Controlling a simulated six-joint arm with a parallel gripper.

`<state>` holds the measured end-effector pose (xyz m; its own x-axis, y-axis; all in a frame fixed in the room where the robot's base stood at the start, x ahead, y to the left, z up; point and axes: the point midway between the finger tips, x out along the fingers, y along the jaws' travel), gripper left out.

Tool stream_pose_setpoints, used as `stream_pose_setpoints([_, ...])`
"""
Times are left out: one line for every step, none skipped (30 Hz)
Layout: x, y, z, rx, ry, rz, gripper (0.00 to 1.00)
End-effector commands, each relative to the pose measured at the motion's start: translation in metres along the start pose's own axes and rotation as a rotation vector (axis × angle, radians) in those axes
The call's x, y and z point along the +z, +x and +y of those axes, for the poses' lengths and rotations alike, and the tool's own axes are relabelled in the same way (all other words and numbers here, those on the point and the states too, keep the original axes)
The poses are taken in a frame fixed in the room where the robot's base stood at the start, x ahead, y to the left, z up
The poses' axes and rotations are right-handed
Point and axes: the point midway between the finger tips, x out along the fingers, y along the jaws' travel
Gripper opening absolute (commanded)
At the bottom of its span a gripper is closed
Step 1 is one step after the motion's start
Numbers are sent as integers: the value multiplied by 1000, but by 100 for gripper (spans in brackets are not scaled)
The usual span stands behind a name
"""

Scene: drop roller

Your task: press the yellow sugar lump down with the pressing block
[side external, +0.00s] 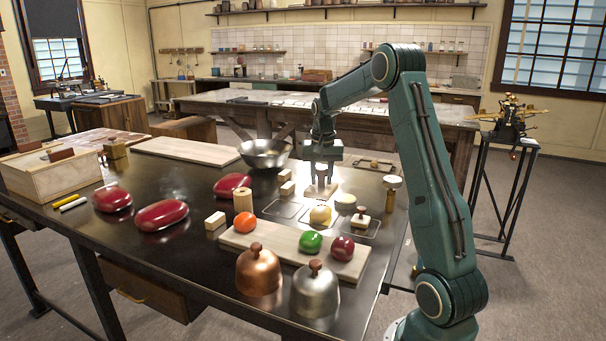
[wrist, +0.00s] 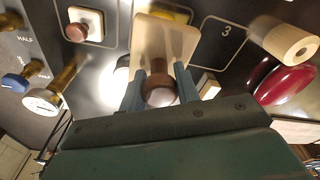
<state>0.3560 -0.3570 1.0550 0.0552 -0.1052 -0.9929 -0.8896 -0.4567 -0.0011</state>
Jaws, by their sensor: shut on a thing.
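The pressing block is a pale wooden plate with a brown knob, and it shows large in the wrist view (wrist: 165,45). My gripper (wrist: 160,90) is shut on its knob. In the side view my gripper (side external: 322,170) points down over the back of the marked table area, with the pale plate (side external: 319,191) below it. A rounded yellow lump (side external: 320,215) sits on the table in front of the plate. In the wrist view a strip of yellow (wrist: 181,14) shows behind the plate, which hides the rest. I cannot tell whether plate and lump touch.
A second small knobbed block (side external: 361,220) stands to the right. A board (side external: 270,248) with orange, green and dark red balls lies in front, near copper (side external: 259,270) and silver (side external: 315,290) domes. A metal bowl (side external: 265,153) is behind left. Wooden pieces stand left.

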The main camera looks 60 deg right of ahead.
Motion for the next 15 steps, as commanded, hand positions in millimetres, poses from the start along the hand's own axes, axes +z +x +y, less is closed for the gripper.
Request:
stream_pose_setpoints([-1,-4,0,-1,0,2,5])
stream_pose_setpoints([-1,-6,0,-1,0,2,5])
stream_pose_setpoints([-1,-8,0,-1,0,3,5])
stream_pose_setpoints([-2,-10,0,-1,0,3,5])
stream_pose_setpoints([-2,-12,0,-1,0,4,5])
stream_pose_setpoints([-2,-14,0,-1,0,3,5])
stream_pose_setpoints([-2,-15,0,-1,0,3,5])
stream_pose_setpoints([-2,-17,0,-1,0,2,5])
stream_pose_setpoints([-2,-19,0,0,0,2,5])
stream_pose_setpoints([-3,-21,0,-1,0,2,5])
stream_pose_setpoints([-3,-22,0,-1,0,3,5])
stream_pose_setpoints([-4,-24,0,-1,1,3,5])
stream_pose_setpoints([-4,-26,0,-1,1,3,5])
stream_pose_setpoints([-4,-28,0,-1,1,2,5])
stream_pose_setpoints([-4,-30,0,0,1,2,5])
